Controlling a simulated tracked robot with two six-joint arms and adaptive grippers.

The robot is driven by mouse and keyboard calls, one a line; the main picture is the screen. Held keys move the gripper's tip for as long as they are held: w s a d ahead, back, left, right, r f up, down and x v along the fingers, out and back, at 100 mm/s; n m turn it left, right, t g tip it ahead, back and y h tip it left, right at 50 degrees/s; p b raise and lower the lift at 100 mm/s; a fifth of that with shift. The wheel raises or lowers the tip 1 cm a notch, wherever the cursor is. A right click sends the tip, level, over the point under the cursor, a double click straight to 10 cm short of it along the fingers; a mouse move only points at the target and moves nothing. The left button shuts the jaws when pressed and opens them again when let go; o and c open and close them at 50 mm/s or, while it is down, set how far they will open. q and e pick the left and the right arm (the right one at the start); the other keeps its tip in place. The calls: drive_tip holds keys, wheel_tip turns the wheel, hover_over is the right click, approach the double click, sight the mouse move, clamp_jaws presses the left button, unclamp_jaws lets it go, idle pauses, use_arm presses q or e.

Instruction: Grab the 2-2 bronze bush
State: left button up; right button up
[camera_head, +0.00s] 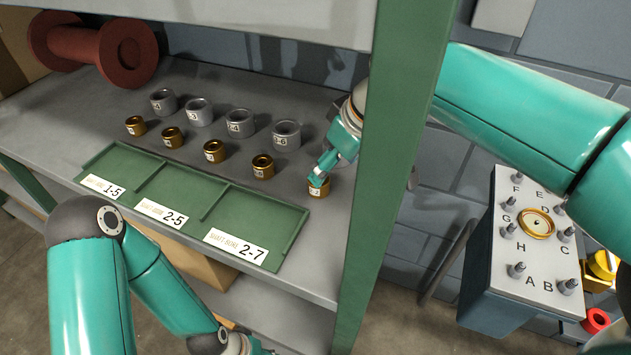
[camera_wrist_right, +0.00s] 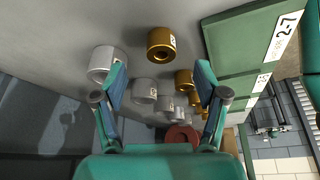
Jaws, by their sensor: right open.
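Several bronze bushes stand in a row on the grey shelf. The rightmost bronze bush (camera_head: 319,187) has a white label that I cannot read surely; it looks like 2-something. My right gripper (camera_head: 323,170) is at this bush, partly in front of it. In the right wrist view my right gripper (camera_wrist_right: 159,70) is open and empty. A bronze bush (camera_wrist_right: 161,43) shows just beyond the gap between its fingertips, apart from both fingers. The labels on the other bronze bushes (camera_head: 263,166) are too small to read surely. My left gripper is out of view; only its arm shows.
Several grey bushes (camera_head: 240,124) stand behind the bronze row. A green tray (camera_head: 196,205) with compartments marked 1-5, 2-5 and 2-7 lies in front. A green post (camera_head: 385,150) stands just right of my right gripper. A red spool (camera_head: 95,50) lies at the back left.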

sight(327, 184)
drive_tip(key=shift+w+a+f, duration=0.35)
drive_tip(key=shift+f, duration=0.3)
drive_tip(key=shift+w+a+f, duration=0.3)
drive_tip(key=shift+f, duration=0.3)
drive_tip(key=x, duration=0.4)
drive_tip(key=shift+w+a+f, duration=0.15)
drive_tip(key=shift+a+f, duration=0.05)
drive_tip(key=shift+a, duration=0.05)
drive_tip(key=shift+r, duration=0.1)
clamp_jaws()
